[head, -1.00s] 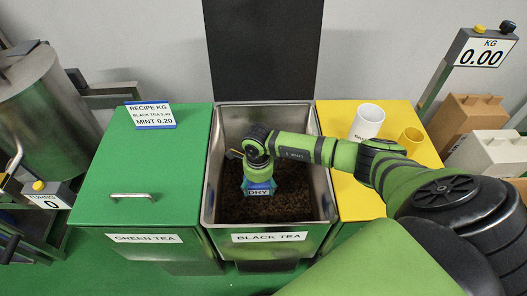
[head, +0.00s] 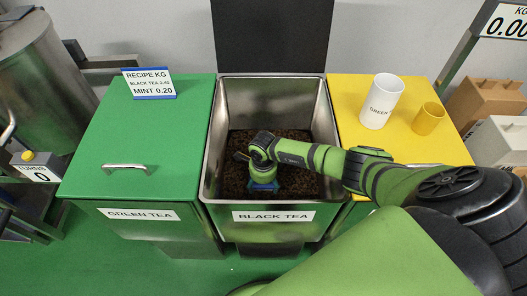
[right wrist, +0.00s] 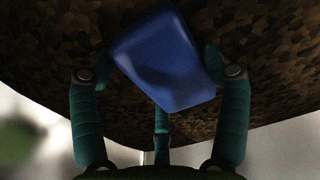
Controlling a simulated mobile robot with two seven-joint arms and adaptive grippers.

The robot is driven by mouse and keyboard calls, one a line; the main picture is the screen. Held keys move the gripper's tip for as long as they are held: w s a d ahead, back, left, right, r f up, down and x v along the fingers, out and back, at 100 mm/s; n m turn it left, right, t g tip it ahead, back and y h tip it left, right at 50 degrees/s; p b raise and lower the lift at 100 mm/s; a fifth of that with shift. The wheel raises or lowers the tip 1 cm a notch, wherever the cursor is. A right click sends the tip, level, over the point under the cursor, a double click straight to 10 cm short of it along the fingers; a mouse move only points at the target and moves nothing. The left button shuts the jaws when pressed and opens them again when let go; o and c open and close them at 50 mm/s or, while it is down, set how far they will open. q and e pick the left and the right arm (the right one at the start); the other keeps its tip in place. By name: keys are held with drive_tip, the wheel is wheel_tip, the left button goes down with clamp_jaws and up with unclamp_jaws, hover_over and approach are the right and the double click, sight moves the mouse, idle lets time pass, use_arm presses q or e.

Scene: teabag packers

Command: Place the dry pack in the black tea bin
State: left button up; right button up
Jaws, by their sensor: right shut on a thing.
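The dry pack (head: 264,187) shows as a small blue block inside the open black tea bin (head: 270,98), close above or on the dark tea; I cannot tell which. My right gripper (head: 263,178) reaches down into the bin from above. In the right wrist view, its fingers (right wrist: 158,76) are closed around the blue pack (right wrist: 162,62), with the dark tea behind it. The pack's DRY lettering cannot be read now. The bin's front carries a BLACK TEA label (head: 273,216). My left gripper is not in view.
A closed green tea bin (head: 150,130) with a handle stands left, with a recipe sign (head: 149,83) on it. On the yellow lid (head: 350,105) at right stand a white cup (head: 382,101) and a yellow cup (head: 428,118). The bin's raised black lid (head: 270,35) stands behind.

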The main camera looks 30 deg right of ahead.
drive_tip(key=shift+f, duration=0.9)
drive_tip(key=shift+f+b, duration=0.2)
drive_tip(key=shift+b, duration=0.1)
drive_tip(key=o, duration=1.2)
drive_tip(key=shift+r, duration=0.1)
drive_tip(key=shift+r+p, duration=0.25)
drive_tip(key=shift+p, duration=0.1)
wheel_tip(320, 180, up, 12)
drive_tip(key=shift+f+p, duration=0.15)
drive_tip(key=shift+p, duration=0.5)
